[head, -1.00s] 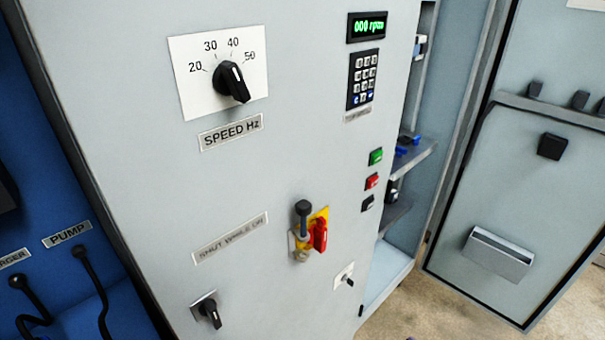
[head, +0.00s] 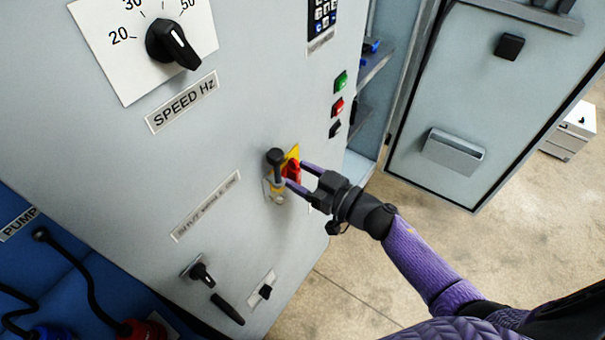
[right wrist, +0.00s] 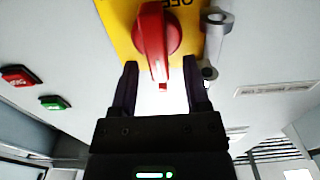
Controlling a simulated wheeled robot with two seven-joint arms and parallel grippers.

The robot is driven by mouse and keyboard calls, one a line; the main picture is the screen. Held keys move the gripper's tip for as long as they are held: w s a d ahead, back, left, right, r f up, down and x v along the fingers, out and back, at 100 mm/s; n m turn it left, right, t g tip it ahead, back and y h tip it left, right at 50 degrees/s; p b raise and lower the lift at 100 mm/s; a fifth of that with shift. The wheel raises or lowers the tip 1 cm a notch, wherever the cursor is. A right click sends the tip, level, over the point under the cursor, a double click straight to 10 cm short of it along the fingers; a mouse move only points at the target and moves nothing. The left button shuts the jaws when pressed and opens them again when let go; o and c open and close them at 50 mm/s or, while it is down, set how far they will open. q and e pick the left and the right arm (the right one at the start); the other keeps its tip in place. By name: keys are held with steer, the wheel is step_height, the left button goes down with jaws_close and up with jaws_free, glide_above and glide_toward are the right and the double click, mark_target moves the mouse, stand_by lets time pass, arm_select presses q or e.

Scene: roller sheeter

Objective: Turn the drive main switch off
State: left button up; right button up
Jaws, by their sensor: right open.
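The drive main switch is a red rotary handle (head: 292,171) on a yellow plate (head: 293,153), low on the grey cabinet front. In the right wrist view the red handle (right wrist: 153,40) points along the gripper, with part of the word "OFF" on the plate (right wrist: 117,22). My right gripper (head: 297,174) is open, its two fingers on either side of the handle; contact cannot be told. The fingers also show in the right wrist view (right wrist: 160,80). A dark-knobbed grey lever or padlock-like part (head: 276,172) sits right beside the switch. My left gripper is out of view.
The speed knob (head: 170,43) is above left. Green (head: 341,82), red (head: 337,107) and black (head: 335,129) buttons are above right. A black rotary handle (head: 203,274) and a small switch (head: 265,291) are below. An open cabinet door (head: 470,95) stands at right.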

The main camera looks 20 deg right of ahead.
jaws_close()
stand_by(0.5)
steer(key=n, duration=0.4)
steer(key=shift+s+a+f, duration=0.1)
steer(key=shift+s+a, duration=0.1)
steer(key=shift+a, duration=0.05)
steer(key=shift+s+a+f+n+b, duration=0.25)
steer(key=shift+n+b, duration=0.45)
steer(key=shift+n, duration=1.6)
steer(key=shift+a+f+n+b, duration=0.1)
steer(key=shift+f+n+b, duration=0.45)
steer(key=shift+n, duration=1.75)
steer(key=shift+s+a+f+n+b, duration=0.15)
steer(key=shift+n+b, duration=0.7)
steer(key=shift+n, duration=1.45)
